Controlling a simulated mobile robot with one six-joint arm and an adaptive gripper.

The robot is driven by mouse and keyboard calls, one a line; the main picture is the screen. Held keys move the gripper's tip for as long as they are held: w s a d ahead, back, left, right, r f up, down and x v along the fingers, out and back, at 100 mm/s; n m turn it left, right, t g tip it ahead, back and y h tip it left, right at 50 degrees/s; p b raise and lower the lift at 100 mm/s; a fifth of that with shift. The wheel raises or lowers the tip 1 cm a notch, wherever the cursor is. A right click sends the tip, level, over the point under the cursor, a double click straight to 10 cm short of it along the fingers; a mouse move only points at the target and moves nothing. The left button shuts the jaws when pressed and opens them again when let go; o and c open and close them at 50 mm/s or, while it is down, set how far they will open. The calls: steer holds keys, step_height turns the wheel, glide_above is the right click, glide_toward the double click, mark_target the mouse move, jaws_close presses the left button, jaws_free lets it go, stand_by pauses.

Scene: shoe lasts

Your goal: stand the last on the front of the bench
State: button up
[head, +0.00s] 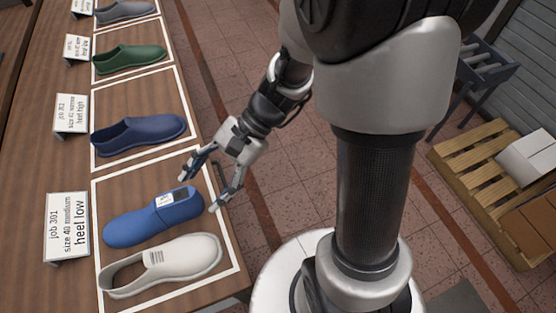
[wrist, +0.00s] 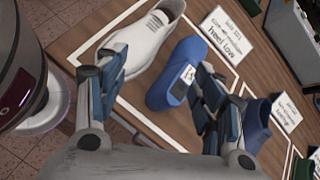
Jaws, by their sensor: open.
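The bright blue last (head: 140,226) rests on the bench (head: 222,292) in the outlined space by the "job 301, size 40 medium, heel low" card (head: 67,227). Its toe points left and a small white-and-dark label is at its right end. In the wrist view the blue last (wrist: 168,88) shows between my fingers, partly covered by one of them. My gripper (head: 199,193) is open and empty, with its fingers just off the last's labelled end, near the bench edge. I cannot tell whether a finger touches it.
A white shoe (head: 165,263) lies close beside the blue last in the same outlined space. A navy shoe (head: 140,134), a green shoe (head: 130,58) and a grey one (head: 125,12) sit in spaces farther along. Cards line the bench. A pallet (head: 480,160) stands on the floor at right.

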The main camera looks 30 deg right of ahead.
steer(key=s+d+r+n+t+h, duration=0.5)
steer(key=s+d+r+n+h, duration=0.4)
steer(key=d+r+n+h, duration=0.1)
steer(key=shift+d+r+n+t, duration=0.3)
steer(key=shift+d+n, duration=0.5)
steer(key=shift+d, duration=0.1)
steer(key=shift+o, duration=0.6)
steer(key=shift+d+r+t, duration=0.25)
steer(key=shift+d+t, duration=0.05)
steer(key=shift+d, duration=0.05)
steer(key=shift+w, duration=0.1)
steer(key=shift+c, duration=0.5)
